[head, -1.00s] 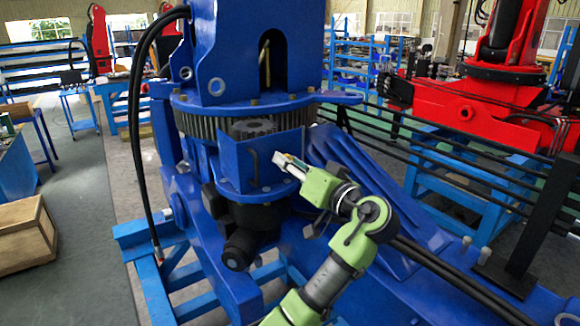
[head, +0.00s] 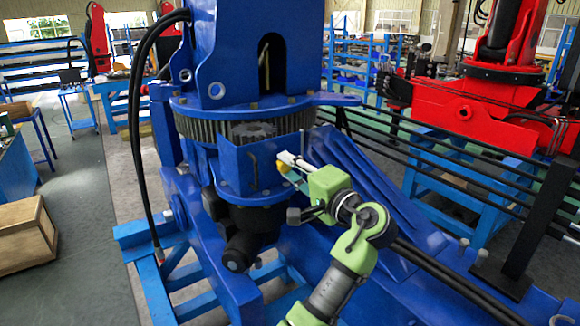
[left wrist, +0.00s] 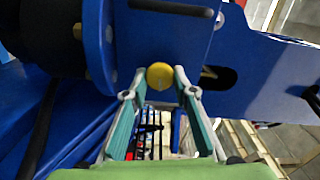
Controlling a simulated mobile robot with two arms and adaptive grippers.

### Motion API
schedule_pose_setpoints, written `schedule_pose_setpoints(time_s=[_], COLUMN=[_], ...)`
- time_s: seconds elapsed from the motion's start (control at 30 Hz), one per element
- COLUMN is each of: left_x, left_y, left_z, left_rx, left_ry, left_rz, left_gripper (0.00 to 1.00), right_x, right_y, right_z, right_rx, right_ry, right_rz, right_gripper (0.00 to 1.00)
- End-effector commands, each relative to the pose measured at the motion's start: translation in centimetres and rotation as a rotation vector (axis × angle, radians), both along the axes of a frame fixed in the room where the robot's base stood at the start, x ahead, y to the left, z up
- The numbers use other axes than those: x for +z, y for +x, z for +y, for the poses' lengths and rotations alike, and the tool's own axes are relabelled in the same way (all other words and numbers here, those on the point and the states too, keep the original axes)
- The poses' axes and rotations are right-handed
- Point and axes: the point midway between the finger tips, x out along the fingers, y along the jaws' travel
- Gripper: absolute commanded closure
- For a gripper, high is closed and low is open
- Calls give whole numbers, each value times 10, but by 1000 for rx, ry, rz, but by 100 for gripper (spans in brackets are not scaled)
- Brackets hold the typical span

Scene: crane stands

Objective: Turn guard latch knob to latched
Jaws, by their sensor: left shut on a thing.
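The guard latch knob (left wrist: 160,75) is a small round yellow knob on the blue guard. In the left wrist view it sits between the two fingertips of my left gripper (left wrist: 160,92), which is shut on it. In the head view the left gripper (head: 284,163) reaches in from the lower right to the right side of the blue guard (head: 238,168). The yellow knob (head: 283,168) shows there as a small patch at the fingertips, partly covered by them. Its turn angle cannot be read. My right gripper is not in view.
The guard stands in front of a large toothed ring (head: 285,122) on the blue crane. A dark handle (head: 254,172) is on the guard's face. A blue beam and black rails (head: 440,155) lie to the right. A wooden crate (head: 25,235) stands on the floor at left.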

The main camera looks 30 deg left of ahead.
Motion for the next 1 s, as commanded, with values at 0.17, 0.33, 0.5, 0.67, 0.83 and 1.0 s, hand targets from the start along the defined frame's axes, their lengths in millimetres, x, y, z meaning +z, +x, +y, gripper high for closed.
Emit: schedule_pose_setpoints(time_s=[0.17,0.33,0.5,0.67,0.83,1.0], left_x=[0,0,0,0,0,-1], left_y=[1,1,1,1,1,1], left_z=[-1,-1,-1,-1,-1,-1], left_rx=[-2,-2,-2,-2,-2,-2], left_ry=[39,62,73,77,77,76], left_rz=[92,147,174,182,182,182], left_gripper=[96,96,96,96,96,59], right_x=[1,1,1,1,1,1], right_y=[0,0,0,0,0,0], right_z=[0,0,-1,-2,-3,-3], right_rx=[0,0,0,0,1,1], right_ry=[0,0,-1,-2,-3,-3], right_rz=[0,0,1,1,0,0], right_gripper=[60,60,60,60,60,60])
